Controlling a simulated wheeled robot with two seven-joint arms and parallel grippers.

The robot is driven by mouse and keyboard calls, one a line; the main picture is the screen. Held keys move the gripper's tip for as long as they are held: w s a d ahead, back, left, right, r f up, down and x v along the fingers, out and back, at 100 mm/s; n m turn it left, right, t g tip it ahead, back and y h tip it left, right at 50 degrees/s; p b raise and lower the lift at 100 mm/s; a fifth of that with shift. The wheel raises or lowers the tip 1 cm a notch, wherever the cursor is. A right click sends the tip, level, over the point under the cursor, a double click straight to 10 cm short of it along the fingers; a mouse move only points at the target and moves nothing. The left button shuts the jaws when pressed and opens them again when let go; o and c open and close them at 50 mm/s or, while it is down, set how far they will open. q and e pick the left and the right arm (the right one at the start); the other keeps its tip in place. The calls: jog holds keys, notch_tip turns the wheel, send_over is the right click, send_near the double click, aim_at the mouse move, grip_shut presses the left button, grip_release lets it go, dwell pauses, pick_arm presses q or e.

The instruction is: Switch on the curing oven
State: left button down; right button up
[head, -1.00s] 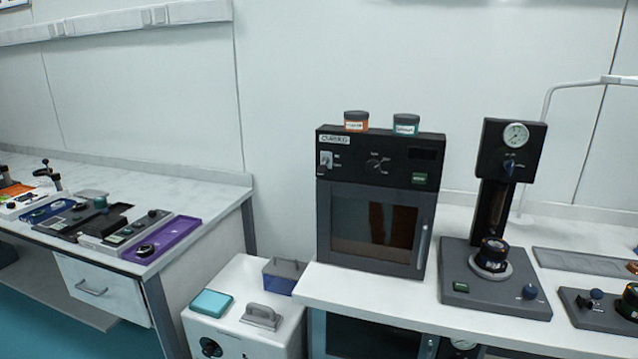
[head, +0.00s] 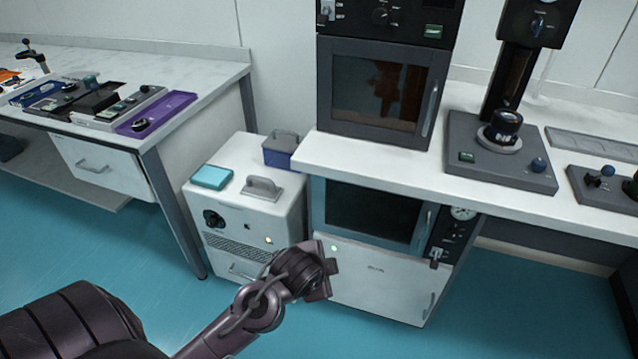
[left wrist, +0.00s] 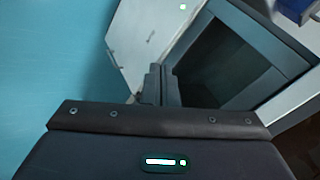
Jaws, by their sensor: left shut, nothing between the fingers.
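The curing oven appears to be the dark box oven (head: 378,95) on the right bench, with a brown window, a vertical door handle and a control panel along its top. In the head view the panel is cut by the top edge; a small toggle switch (head: 326,10), a dial (head: 381,15) and a green display (head: 433,30) show on it. My left gripper (head: 330,272) is low in front of the white cabinet under the bench, well below the panel. In the left wrist view its fingers (left wrist: 161,78) are shut and empty. My right gripper is out of view.
A teal-framed glass-door unit (head: 372,215) stands under the bench, above a white cabinet (head: 375,280). A press-like stand (head: 500,160) is right of the oven. Teal floor is clear in front.

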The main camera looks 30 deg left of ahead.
aim_at(323, 20)
pick_arm(q)
jog(key=w+a+r+m+t+y, duration=0.1)
jog(key=w+a+r+m+t, duration=0.3)
jog(key=r+m, duration=0.4)
jog(key=w+a+r+m+t+y, duration=0.1)
jog(key=w+a+r+m+t, duration=0.3)
jog(key=r, duration=1)
jog(key=w+a+r+m+t+y, duration=0.1)
jog(key=w+a+r+m+t, duration=0.3)
jog(key=w+a+r+m, duration=0.4)
notch_tip(323, 20, up, 4)
jog(key=w+m, duration=0.2)
jog(key=m, duration=0.1)
jog(key=shift+w+f+m, duration=0.15)
jog(key=shift+f+m, duration=0.1)
jog(key=shift+m, duration=0.05)
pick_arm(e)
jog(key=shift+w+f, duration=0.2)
pick_arm(q)
jog(key=shift+w+y, duration=0.1)
jog(key=shift+y, duration=0.2)
